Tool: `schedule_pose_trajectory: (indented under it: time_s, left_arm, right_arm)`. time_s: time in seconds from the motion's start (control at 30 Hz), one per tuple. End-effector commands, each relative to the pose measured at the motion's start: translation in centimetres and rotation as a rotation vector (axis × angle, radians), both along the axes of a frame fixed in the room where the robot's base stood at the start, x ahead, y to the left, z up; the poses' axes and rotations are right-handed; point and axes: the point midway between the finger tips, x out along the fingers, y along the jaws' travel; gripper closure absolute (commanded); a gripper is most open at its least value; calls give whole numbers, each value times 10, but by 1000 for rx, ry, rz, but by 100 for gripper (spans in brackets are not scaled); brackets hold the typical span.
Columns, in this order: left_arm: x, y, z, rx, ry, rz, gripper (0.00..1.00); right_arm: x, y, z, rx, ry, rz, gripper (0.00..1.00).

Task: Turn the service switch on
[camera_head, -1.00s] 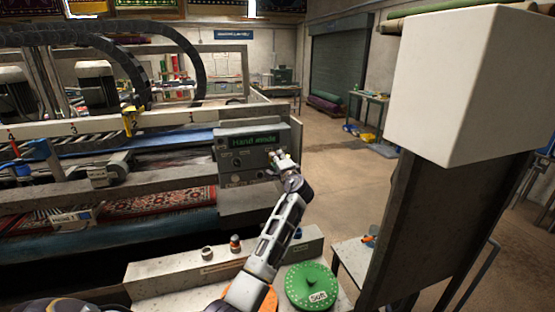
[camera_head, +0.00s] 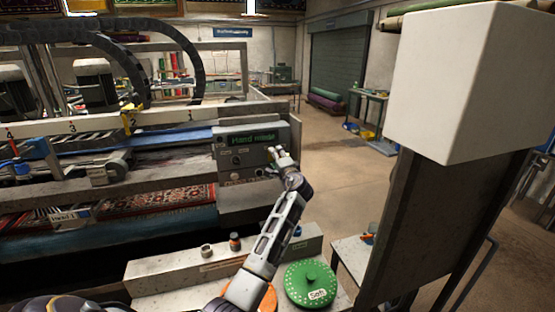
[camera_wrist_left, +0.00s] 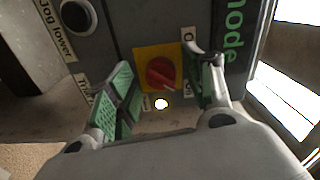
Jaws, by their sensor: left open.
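The service switch is a red rotary knob on a yellow plate (camera_wrist_left: 161,72), seen in the left wrist view on the grey control panel (camera_head: 238,163). My left gripper (camera_wrist_left: 164,88) is open, with its green-padded fingers on either side of the knob. I cannot tell whether they touch it. In the head view my left gripper (camera_head: 278,157) is at the right side of the panel and hides the knob. The panel's green display reads "Hand mode". A small lit white spot (camera_wrist_left: 162,104) lies below the knob. My right gripper is not in view.
A black button (camera_wrist_left: 78,17) labelled "Jog lower" lies beside the knob. The green round lid (camera_head: 311,284), an orange one and small pots (camera_head: 235,241) lie on the bench in front. A large white block (camera_head: 440,85) stands at right. The rug machine fills the left.

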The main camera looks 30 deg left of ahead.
Motion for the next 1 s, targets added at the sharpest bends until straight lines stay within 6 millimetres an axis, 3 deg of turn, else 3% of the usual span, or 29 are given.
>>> schedule_pose_trajectory:
  time_s: [0.33, 1.0]
  left_arm:
    - [-16, -19, -1, -1, -1, -1, 48]
    - [-70, -84, -1, -1, 1, -1, 48]
  right_arm:
    - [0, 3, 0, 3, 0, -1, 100]
    - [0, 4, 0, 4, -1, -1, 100]
